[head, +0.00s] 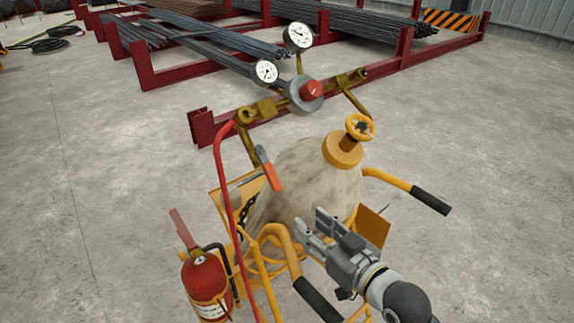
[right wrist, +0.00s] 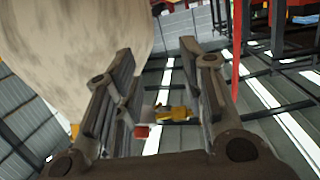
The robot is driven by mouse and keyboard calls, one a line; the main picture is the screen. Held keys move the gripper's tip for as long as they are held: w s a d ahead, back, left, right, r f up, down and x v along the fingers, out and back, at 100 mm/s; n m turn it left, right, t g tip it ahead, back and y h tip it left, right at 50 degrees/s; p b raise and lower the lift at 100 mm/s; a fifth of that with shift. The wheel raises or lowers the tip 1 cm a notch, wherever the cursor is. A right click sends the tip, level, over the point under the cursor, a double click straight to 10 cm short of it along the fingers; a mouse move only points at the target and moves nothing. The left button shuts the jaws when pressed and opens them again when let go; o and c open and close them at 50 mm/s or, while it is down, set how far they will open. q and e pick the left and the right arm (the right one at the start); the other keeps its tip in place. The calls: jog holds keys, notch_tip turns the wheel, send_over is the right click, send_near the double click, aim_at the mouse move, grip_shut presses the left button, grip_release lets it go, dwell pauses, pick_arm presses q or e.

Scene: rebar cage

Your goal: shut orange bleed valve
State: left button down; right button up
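The orange bleed valve lever (head: 268,169) sticks up at a slant on the near left side of the cart, in front of the beige cylinder (head: 308,178). It has a grey upper end. My right gripper (head: 311,221) is open and empty, to the lower right of the lever and apart from it, close by the cylinder. In the right wrist view its two fingers (right wrist: 158,58) are spread, with the cylinder (right wrist: 80,45) at upper left. A small yellow and red part (right wrist: 168,113) shows between the fingers; I cannot tell which part it is. My left gripper is not in view.
A red hose (head: 226,180) runs down beside the lever. A fire extinguisher (head: 207,285) stands at lower left. Black-gripped cart handles (head: 317,300) flank my right arm. A yellow handwheel (head: 360,127), gauges (head: 299,36) and a red regulator knob (head: 311,89) stand above.

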aim_at(273, 176)
jog(key=s+a+r+n+y+p, duration=0.1)
jog(key=s+a+r+n+y, duration=0.2)
jog(key=r, duration=0.8)
jog(key=shift+m+t, duration=0.3)
jog(key=shift+m, duration=0.3)
jog(key=p+x, duration=0.3)
jog(key=x, duration=0.5)
jog(key=shift+w+a+f, duration=0.15)
jog(key=shift+w+a, duration=0.3)
jog(key=shift+w, duration=0.05)
grip_shut()
